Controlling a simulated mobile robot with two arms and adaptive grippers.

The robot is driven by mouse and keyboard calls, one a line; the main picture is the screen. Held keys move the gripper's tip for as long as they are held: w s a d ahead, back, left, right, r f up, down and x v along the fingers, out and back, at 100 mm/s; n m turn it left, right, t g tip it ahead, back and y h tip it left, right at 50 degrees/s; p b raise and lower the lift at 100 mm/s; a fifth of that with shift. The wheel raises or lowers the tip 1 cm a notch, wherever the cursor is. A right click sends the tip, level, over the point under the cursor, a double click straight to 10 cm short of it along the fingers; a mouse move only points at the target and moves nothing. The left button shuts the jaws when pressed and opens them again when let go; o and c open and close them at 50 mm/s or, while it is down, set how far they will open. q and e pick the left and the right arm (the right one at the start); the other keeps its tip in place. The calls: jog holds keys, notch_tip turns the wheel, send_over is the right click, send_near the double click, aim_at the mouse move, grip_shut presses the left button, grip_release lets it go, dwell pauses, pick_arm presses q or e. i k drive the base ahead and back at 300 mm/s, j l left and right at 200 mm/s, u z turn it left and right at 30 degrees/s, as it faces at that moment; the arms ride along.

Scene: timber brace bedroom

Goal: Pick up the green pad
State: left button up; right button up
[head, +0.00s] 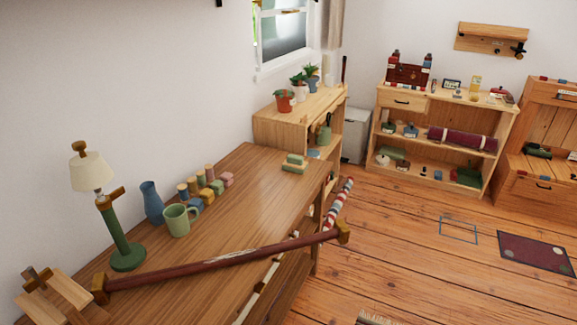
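A small stack of green and tan blocks or pads (293,163) lies on the far right part of the wooden desk (245,200). Neither of my grippers shows in the head view.
A dark red bar (220,262) with brass-coloured ends slants across the desk's front. A lamp (122,250), blue vase (151,203), green mug (178,220) and several coloured blocks (207,194) stand along the left. Floor is open on the right, around a dark mat (533,251).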

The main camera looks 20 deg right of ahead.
aim_at(295, 163)
jog(key=i+l+u, duration=0.1)
jog(key=u, duration=0.3)
jog(key=l+u, duration=0.2)
jog(key=u, duration=0.15)
jog(key=l+u, duration=0.2)
jog(key=u, duration=0.2)
jog(key=l+u, duration=0.2)
jog(key=l, duration=0.5)
jog(key=l+u, duration=0.2)
jog(key=l, duration=0.5)
jog(key=l+u, duration=0.2)
jog(key=l, duration=0.45)
jog(key=k+l+u, duration=0.2)
jog(key=l, duration=0.45)
